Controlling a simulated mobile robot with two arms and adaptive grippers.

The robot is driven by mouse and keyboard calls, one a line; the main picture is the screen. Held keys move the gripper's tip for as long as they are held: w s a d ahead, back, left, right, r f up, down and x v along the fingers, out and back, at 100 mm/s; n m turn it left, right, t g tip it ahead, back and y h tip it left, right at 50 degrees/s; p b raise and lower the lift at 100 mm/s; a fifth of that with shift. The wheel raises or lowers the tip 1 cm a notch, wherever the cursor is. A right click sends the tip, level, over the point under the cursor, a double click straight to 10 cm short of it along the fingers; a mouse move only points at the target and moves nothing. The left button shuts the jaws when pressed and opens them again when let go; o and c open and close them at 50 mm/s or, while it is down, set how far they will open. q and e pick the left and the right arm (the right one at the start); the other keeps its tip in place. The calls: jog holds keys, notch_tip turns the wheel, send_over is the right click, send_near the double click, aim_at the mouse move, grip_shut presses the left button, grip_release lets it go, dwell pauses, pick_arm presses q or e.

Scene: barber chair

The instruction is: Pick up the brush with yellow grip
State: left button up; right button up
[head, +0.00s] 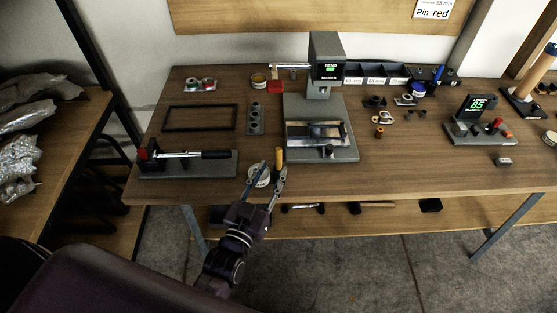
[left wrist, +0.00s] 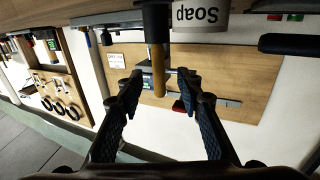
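The brush with yellow grip (head: 279,158) stands near the front edge of the workbench, beside a round white tin (head: 260,180). In the left wrist view its yellow handle (left wrist: 158,70) hangs between the fingertips, with a dark part at its top, next to a white container marked "Soap" (left wrist: 200,14). My left gripper (head: 269,174) is at the bench's front edge, with its fingers spread and the brush close to them. In the left wrist view the gripper (left wrist: 159,82) is open, with gaps on both sides of the handle. My right gripper is not in view.
A grey press stand (head: 320,153) is just right of the brush. A grey fixture with a black-handled lever (head: 190,165) lies to the left, with an empty black frame (head: 200,130) behind it. A lower shelf (head: 380,222) holds several tools.

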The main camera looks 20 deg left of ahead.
aim_at(277, 159)
pick_arm(q)
jog(key=w+p, duration=0.1)
jog(key=w, duration=0.1)
jog(key=w+r, duration=0.1)
jog(key=w, duration=0.1)
jog(key=shift+w+d+r+p, duration=0.1)
jog(key=shift+d+r+p, duration=0.1)
jog(key=shift+p, duration=0.15)
jog(key=shift+w+f, duration=0.15)
jog(key=shift+w, duration=0.45)
jog(key=shift+c, duration=0.6)
grip_shut()
